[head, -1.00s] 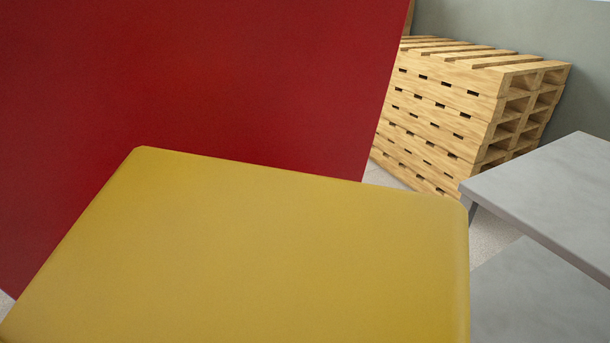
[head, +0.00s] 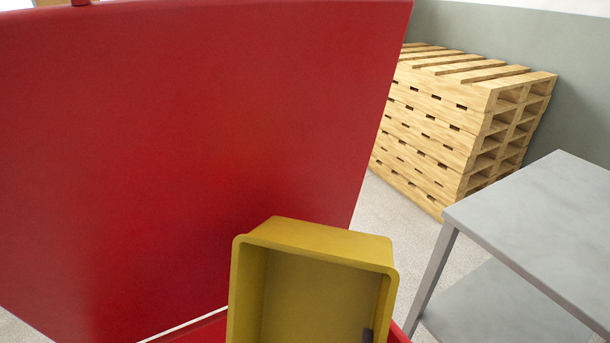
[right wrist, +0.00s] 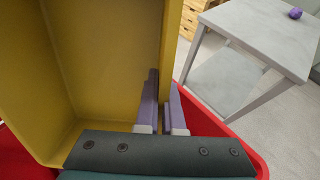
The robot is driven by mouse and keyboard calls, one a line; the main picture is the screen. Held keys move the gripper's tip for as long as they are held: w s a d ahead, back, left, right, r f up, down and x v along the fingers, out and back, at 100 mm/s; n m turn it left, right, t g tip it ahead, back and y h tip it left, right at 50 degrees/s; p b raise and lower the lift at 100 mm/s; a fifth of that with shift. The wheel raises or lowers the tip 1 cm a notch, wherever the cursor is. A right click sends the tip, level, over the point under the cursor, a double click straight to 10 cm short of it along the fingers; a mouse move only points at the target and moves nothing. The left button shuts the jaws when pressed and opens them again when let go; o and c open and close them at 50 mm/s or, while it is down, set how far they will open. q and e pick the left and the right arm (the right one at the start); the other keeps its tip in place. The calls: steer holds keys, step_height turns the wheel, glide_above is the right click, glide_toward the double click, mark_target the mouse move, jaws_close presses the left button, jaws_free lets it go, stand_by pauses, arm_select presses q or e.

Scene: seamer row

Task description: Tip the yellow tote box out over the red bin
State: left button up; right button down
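The yellow tote box (head: 315,240) is at the bottom middle of the head view, tipped with its open side toward me. The part of its inside that shows is bare; its lower part is cut off. The red bin (head: 195,333) shows as a rim below and beside the tote, with a tall red panel (head: 190,150) standing behind it. In the right wrist view the tote (right wrist: 100,60) fills the left side, and my right gripper (right wrist: 163,95) has one finger on each side of its wall. Only a dark fingertip shows in the head view. My left gripper is out of view.
A grey table (head: 540,215) with a lower shelf stands at the right. A small purple object (right wrist: 295,13) lies on it. A stack of wooden pallets (head: 450,120) stands behind, by the grey wall. Bare floor (head: 400,230) lies between them.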

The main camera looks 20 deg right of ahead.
steer(key=w+f+g+y, duration=0.1)
steer(key=w+d+f+g+y+p, duration=0.1)
steer(key=f+g, duration=0.1)
steer(key=w+d+f+g+y, duration=0.1)
steer(key=f+y, duration=0.1)
steer(key=shift+d+g, duration=0.2)
steer(key=shift+g, duration=0.1)
step_height(320, 180, down, 8)
steer(key=g+y+b, duration=0.4)
steer(key=g+b, duration=0.1)
steer(key=b, duration=0.1)
steer(key=shift+y, duration=0.3)
steer(key=shift+r, duration=0.15)
